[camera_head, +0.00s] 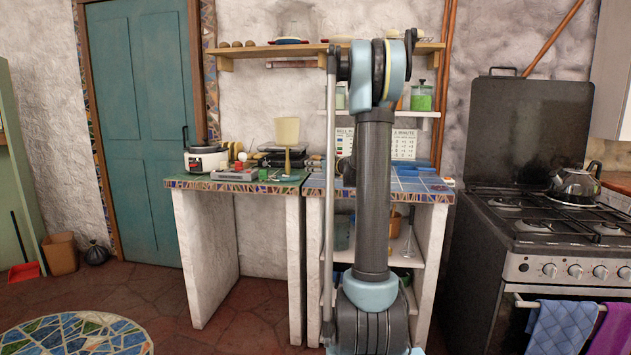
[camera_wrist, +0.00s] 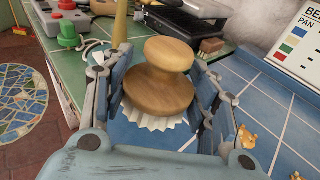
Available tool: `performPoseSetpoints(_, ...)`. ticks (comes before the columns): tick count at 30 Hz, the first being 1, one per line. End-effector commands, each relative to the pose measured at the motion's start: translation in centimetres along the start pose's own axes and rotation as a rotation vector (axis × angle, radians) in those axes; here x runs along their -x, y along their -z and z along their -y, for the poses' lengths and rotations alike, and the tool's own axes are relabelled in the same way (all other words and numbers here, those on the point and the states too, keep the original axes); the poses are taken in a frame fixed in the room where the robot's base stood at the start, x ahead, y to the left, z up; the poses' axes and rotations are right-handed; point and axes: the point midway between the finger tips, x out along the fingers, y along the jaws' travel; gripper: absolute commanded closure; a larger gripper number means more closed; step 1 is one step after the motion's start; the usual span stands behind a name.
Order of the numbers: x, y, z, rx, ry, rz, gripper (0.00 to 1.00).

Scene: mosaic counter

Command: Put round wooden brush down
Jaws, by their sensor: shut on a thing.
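The round wooden brush (camera_wrist: 160,85) has a knob-shaped wooden top and white bristles below. In the wrist view it is upright between the fingers of my gripper (camera_wrist: 163,78), which is shut on it. The bristles are over the blue tiled counter (camera_wrist: 262,112); I cannot tell whether they touch it. In the head view the blue counter (camera_head: 425,187) is partly behind my arm, and the gripper and brush are hidden there.
A green tiled counter (camera_wrist: 72,62) adjoins on the left, holding a grey box with coloured buttons (camera_wrist: 62,22). A lettered board (camera_wrist: 298,45) stands at the back right. Small orange figures (camera_wrist: 247,138) lie right of my gripper. Blue tiles between the board and figures are clear.

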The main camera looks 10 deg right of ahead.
Motion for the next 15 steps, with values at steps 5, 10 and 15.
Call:
performPoseSetpoints(5,-0.4,1.2,-0.2,0.0,-0.003,0.0,0.64)
performPoseSetpoints(10,-0.7,3.4,-0.3,0.0,-0.004,0.0,0.64)
performPoseSetpoints(15,-0.9,4.7,-0.3,0.0,-0.003,0.0,0.64)
